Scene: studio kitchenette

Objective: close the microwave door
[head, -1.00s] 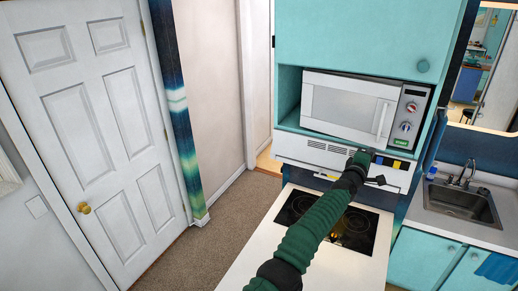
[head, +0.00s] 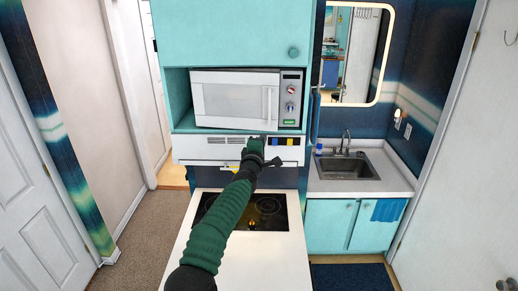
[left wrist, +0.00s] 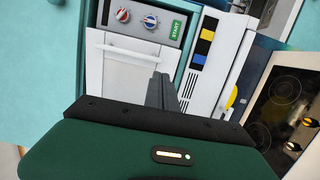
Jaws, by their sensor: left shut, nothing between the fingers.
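The microwave (head: 291,98) sits in a teal cabinet niche above the range hood. Its white door (head: 228,101) has a grey window and an upright handle (head: 268,104) near its right edge. The door lies close to the microwave's front; I cannot tell whether it is fully shut or slightly ajar. The door also shows in the left wrist view (left wrist: 121,68), beside the knob panel. My left gripper (head: 262,141) is below the handle, in front of the hood. Its fingers (left wrist: 160,91) are together and empty; contact with the door cannot be judged. My right gripper is out of view.
The white range hood (head: 208,150) with coloured buttons lies just under the microwave. Below is a white counter (head: 270,262) with a black cooktop (head: 275,221). A sink (head: 346,168) is to the right. Carpeted floor (head: 150,225) is open at left.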

